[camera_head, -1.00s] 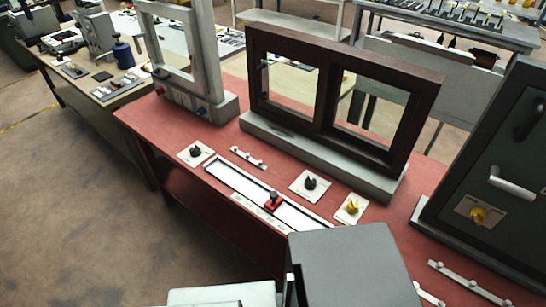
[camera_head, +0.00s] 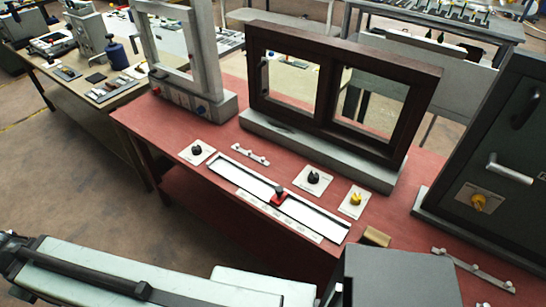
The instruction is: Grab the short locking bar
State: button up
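A short pale bar with small knobs (camera_head: 251,153) lies on the red table top, left of centre. It is between a white plate with a black knob and the foot of the dark brown window frame. It looks like the short locking bar. A longer pale bar with knobs (camera_head: 472,269) lies at the right of the table, in front of the dark grey cabinet. My gripper cannot be made out; only pale links of my arm show along the bottom edge, well apart from the short bar.
A white slotted rail with a red slider (camera_head: 279,198) lies in front of the short bar. Plates with black knobs (camera_head: 197,150) and a yellow knob (camera_head: 355,200) flank it. The brown window frame (camera_head: 330,95) and dark cabinet (camera_head: 500,150) stand behind and right.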

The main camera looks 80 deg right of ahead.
aim_at(248, 154)
jog(key=z, duration=0.55)
jog(key=i, duration=1)
jog(key=u, duration=0.1)
